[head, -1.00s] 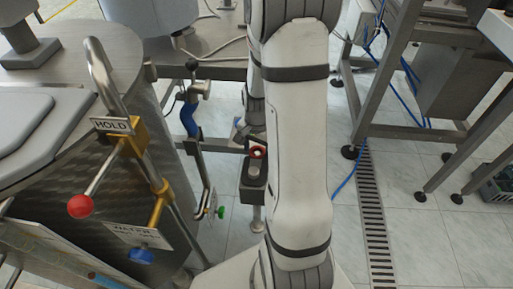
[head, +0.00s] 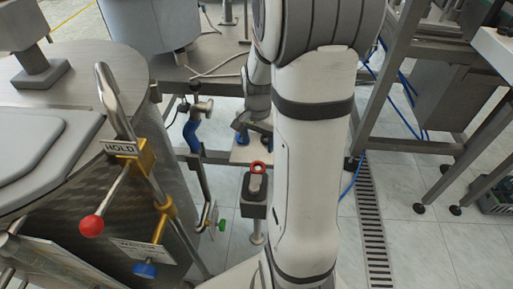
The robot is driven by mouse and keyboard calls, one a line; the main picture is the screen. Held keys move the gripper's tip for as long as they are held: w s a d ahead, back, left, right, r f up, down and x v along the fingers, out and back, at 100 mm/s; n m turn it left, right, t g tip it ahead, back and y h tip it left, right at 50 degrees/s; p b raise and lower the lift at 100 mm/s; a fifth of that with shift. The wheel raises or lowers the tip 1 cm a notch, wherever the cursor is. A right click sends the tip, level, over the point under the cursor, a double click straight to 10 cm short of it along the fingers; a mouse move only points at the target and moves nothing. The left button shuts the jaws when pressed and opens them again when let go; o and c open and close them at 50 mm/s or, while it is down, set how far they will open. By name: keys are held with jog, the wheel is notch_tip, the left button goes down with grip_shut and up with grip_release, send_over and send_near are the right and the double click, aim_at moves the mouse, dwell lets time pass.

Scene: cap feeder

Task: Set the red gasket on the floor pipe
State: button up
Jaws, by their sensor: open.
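The red gasket (head: 258,167) is a small ring in the head view, just right of the workbench leg and left of my arm. It appears to sit on the top end of the short grey floor pipe (head: 256,186), which rises from a dark square block. At this size I cannot tell whether it is fully seated. My gripper (head: 243,136) is open, just above and behind the gasket in the picture, and looks apart from it. Its fingertips are small and partly hidden by my arm.
A steel tank with a HOLD sign (head: 119,148), a red-knobbed lever (head: 91,226) and a blue valve knob (head: 145,270) stands at left. A blue-handled valve (head: 192,135) is near the pipe. A floor drain (head: 371,225) and steel frame legs are at right, with open tiles between.

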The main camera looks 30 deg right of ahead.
jog(key=s+a+r+n+t, duration=0.1)
jog(key=s+a+r+n, duration=0.9)
jog(key=s+a+n, duration=0.1)
jog(key=shift+s+a+r+t, duration=0.15)
jog(key=shift+s+a+t, duration=0.15)
jog(key=shift+s+a, duration=0.35)
jog(key=shift+w+a, duration=0.1)
jog(key=shift+w, duration=0.05)
